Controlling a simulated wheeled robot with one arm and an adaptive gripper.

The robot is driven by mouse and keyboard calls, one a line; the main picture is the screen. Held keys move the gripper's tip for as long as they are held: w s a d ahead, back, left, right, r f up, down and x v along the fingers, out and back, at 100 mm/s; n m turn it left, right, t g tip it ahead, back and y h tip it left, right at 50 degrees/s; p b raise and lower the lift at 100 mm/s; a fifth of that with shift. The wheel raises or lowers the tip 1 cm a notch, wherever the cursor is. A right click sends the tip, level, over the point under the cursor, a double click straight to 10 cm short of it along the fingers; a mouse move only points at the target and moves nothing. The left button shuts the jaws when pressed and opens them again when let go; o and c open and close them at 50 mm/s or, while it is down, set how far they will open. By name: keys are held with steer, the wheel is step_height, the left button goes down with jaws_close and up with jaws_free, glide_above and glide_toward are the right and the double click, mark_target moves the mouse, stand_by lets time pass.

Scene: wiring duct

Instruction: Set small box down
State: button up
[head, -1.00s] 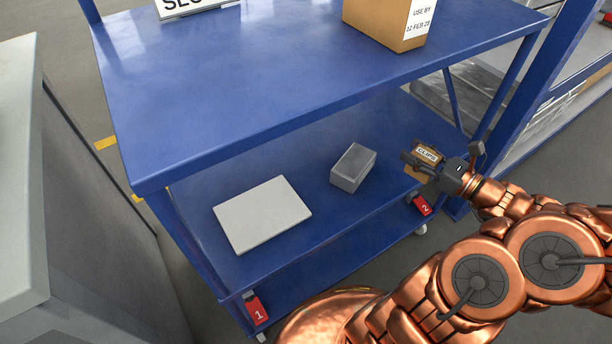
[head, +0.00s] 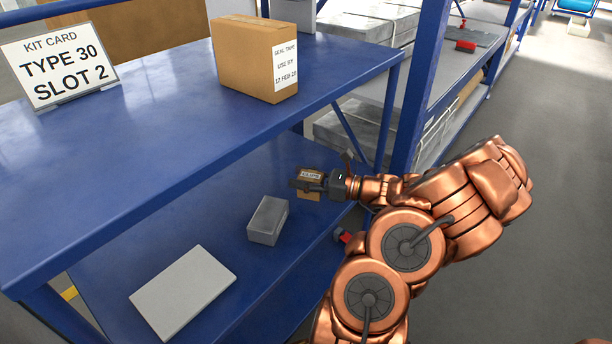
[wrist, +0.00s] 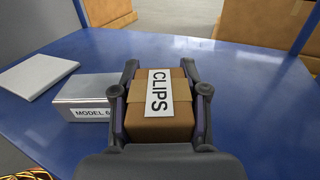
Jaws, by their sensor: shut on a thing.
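The small box, a brown carton with a white CLIPS label (wrist: 158,105), sits between the two fingers of my gripper (wrist: 160,112) in the wrist view. My gripper is shut on it, one finger on each side. In the head view the small box (head: 311,175) is over the right end of the blue cart's lower shelf (head: 205,222), right of a grey box. I cannot tell whether its base touches the shelf.
The grey box (head: 267,220), marked MODEL in the wrist view (wrist: 88,98), and a flat pale panel (head: 183,292) lie on the lower shelf. The upper shelf (head: 180,110) overhangs, carrying a seal tape carton (head: 245,60) and a kit card reading TYPE 30 SLOT 2 (head: 58,68).

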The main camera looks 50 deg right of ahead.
steer(key=w+d, duration=0.1)
steer(key=d, duration=0.1)
steer(key=w+d+b, duration=0.1)
steer(key=d, duration=0.1)
steer(key=w+d+f, duration=0.1)
steer(key=w+d, duration=0.1)
steer(key=d, duration=0.1)
steer(key=shift+w+b, duration=0.1)
steer(key=shift+b, duration=0.3)
step_height(320, 180, down, 3)
steer(key=shift+d+f+b, duration=0.1)
steer(key=shift+f+b, duration=0.1)
steer(key=shift+b, duration=0.8)
steer(key=shift+r, duration=0.1)
steer(key=o, duration=1.1)
steer(key=shift+o, duration=0.2)
steer(key=shift+s+d, duration=0.15)
steer(key=shift+s, duration=0.05)
steer(key=p+v, duration=0.3)
steer(key=v, duration=0.8)
steer(key=shift+s+d+p, duration=0.1)
steer(key=shift+s+p, duration=0.15)
steer(key=shift+p, duration=0.05)
